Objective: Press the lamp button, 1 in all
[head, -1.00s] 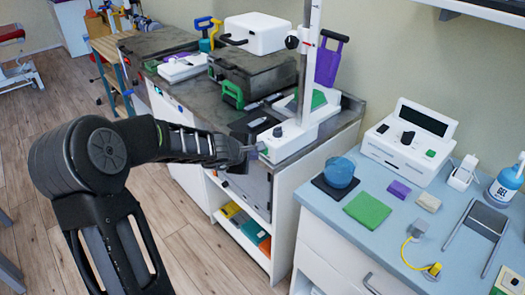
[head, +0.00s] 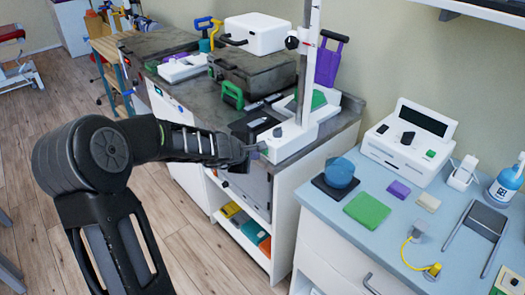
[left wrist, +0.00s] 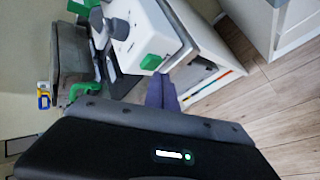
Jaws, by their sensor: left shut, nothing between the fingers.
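The lamp's white base (head: 290,140) stands at the front right corner of the dark bench, with an upright pole. Its green button (left wrist: 150,62) shows on the base's near end in the left wrist view. In the head view my gripper's tip largely hides that spot. A grey knob (head: 277,132) sits farther up the base and also shows in the left wrist view (left wrist: 119,29). My left gripper (head: 258,149) is shut and empty, its tip close to the base's near end. In the left wrist view its fingers (left wrist: 161,92) end just short of the green button; contact cannot be told.
A blue-topped counter (head: 330,205) stands to the right, with a blue bowl (head: 340,172), a green pad (head: 367,210) and a white device (head: 408,142). Open floor lies to the left.

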